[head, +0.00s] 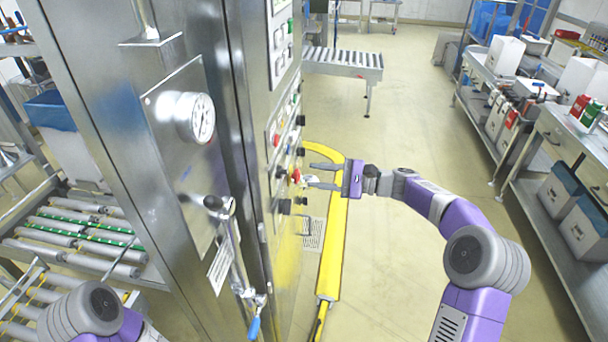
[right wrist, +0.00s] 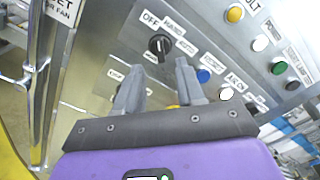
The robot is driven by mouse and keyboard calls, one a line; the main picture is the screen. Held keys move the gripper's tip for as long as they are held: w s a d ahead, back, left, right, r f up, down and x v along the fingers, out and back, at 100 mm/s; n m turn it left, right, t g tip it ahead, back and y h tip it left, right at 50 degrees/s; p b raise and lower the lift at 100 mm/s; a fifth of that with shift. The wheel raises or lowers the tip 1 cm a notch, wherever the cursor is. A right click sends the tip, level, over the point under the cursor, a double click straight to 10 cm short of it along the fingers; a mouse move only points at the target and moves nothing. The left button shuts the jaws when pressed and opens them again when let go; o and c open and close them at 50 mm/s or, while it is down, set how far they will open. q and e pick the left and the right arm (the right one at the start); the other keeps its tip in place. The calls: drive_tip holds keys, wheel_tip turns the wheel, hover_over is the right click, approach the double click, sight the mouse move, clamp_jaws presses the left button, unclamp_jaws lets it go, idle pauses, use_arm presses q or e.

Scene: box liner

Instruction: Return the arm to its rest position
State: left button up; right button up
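My right arm (head: 465,215) reaches in from the lower right toward the steel machine's control panel (head: 283,125). My right gripper (head: 311,174) is at the panel's lower part, its two fingers spread apart with nothing visibly held. In the right wrist view the open fingers (right wrist: 161,72) point at the panel (right wrist: 125,60), just below a black rotary knob (right wrist: 158,46) with OFF, HAND and AUTO labels. I cannot tell whether the fingertips touch the panel. My left arm (head: 95,312) shows only at the lower left; its gripper is out of view.
The machine's front carries a pressure gauge (head: 195,118) and a pipe with a blue-handled valve (head: 254,327). A yellow floor rail (head: 331,245) runs below my right gripper. Shelved workbenches (head: 545,135) line the right side. Floor between (head: 420,110) is clear.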

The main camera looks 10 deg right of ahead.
drive_tip(key=shift+s+d, duration=0.2)
drive_tip(key=shift+d, duration=0.3)
drive_tip(key=shift+f, duration=0.1)
drive_tip(key=s+a+f+g+h+b, duration=0.1)
drive_tip(key=s+a+f+h, duration=0.15)
drive_tip(key=f, duration=0.75)
drive_tip(key=s+a+f+g+h, duration=0.2)
drive_tip(key=s+f, duration=0.1)
drive_tip(key=f, duration=0.8)
drive_tip(key=s+a+f+g+h+b, duration=0.1)
drive_tip(key=s+a+f+h, duration=0.15)
drive_tip(key=f, duration=0.75)
drive_tip(key=s+a+f+n+g+h, duration=0.1)
drive_tip(key=s+f+n+h, duration=0.1)
drive_tip(key=s+f+n, duration=0.3)
drive_tip(key=s+a+f+n+g+h+b, duration=0.1)
drive_tip(key=s+f+n, duration=0.4)
drive_tip(key=s+f, duration=0.7)
drive_tip(key=s+a+h, duration=0.1)
drive_tip(key=s+h, duration=0.1)
drive_tip(key=s, duration=0.4)
drive_tip(key=shift+s+f+n, duration=0.15)
drive_tip(key=shift+s+n, duration=0.1)
drive_tip(key=shift+n, duration=0.15)
